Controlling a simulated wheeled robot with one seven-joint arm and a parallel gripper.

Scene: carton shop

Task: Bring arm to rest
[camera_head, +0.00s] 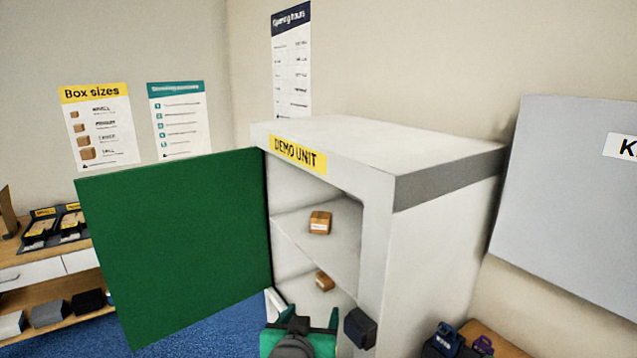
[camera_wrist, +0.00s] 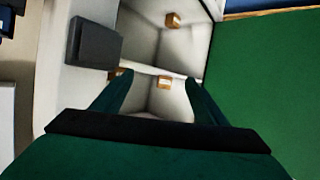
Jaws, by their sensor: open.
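My gripper (camera_head: 300,338) is at the bottom of the head view, in front of the open demo unit (camera_head: 440,210). In the wrist view its two dark green fingers are spread apart (camera_wrist: 158,80), with nothing held between them. The fingers point toward the unit's inside. A small brown carton (camera_head: 320,223) sits on the unit's upper shelf, and another carton (camera_head: 324,281) sits lower down. My arm hides part of the unit's lower inside.
The green door (camera_head: 175,250) stands wide open to the left; it also shows at right in the wrist view (camera_wrist: 265,80). A dark block (camera_head: 360,328) is on the unit's right front frame. A shelf (camera_head: 55,300) with boxes is at left, and a grey panel (camera_head: 570,200) at right.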

